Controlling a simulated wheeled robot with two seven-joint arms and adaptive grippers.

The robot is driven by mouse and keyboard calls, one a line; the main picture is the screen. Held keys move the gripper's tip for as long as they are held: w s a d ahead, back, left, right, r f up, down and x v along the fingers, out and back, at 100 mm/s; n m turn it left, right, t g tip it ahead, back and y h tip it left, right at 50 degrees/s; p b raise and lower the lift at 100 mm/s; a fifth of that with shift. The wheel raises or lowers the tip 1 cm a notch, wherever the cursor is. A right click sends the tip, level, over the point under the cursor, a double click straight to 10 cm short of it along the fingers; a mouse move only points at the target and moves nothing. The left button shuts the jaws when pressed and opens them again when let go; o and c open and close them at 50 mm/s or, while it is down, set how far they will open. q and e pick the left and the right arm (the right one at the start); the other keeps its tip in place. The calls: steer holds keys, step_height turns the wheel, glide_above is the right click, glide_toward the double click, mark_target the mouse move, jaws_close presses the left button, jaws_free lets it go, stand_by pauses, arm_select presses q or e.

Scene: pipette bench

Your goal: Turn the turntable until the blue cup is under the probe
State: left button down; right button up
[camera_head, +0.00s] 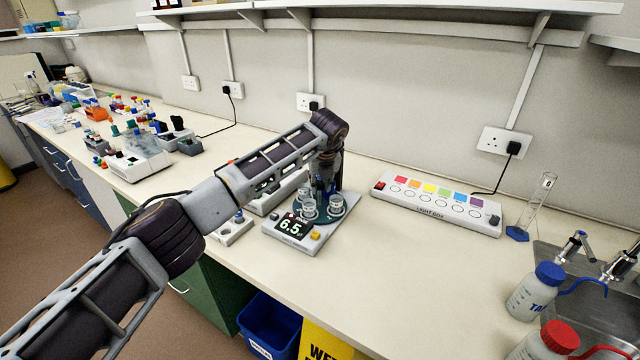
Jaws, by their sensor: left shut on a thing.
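The turntable (322,217) is a dark green disc on a grey meter unit (283,236) whose screen reads 6.5. Several small clear cups stand on it, among them a front left cup (309,208) and a front right cup (337,204). I cannot tell which cup is the blue one. My left gripper (325,190) points down over the middle and back of the disc. It is shut on a part of the turntable, with the contact mostly hidden. The probe cannot be made out behind my gripper and arm. My right gripper is not in view.
A light box (437,204) with coloured squares lies to the right. A measuring cylinder (532,205), a blue-capped bottle (535,292) and a sink are further right. The bench front right of the meter is clear. Racks and instruments fill the left bench. A shelf runs above.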

arm_select(q)
steer(key=shift+f, duration=0.1)
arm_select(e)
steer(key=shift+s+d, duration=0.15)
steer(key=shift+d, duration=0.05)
arm_select(q)
steer(key=c, duration=1.5)
jaws_free()
steer(key=o, duration=0.3)
steer(key=shift+s+r, duration=0.15)
steer(key=shift+r, duration=0.45)
steer(key=v, duration=1.1)
steer(key=shift+s+d+f, duration=0.1)
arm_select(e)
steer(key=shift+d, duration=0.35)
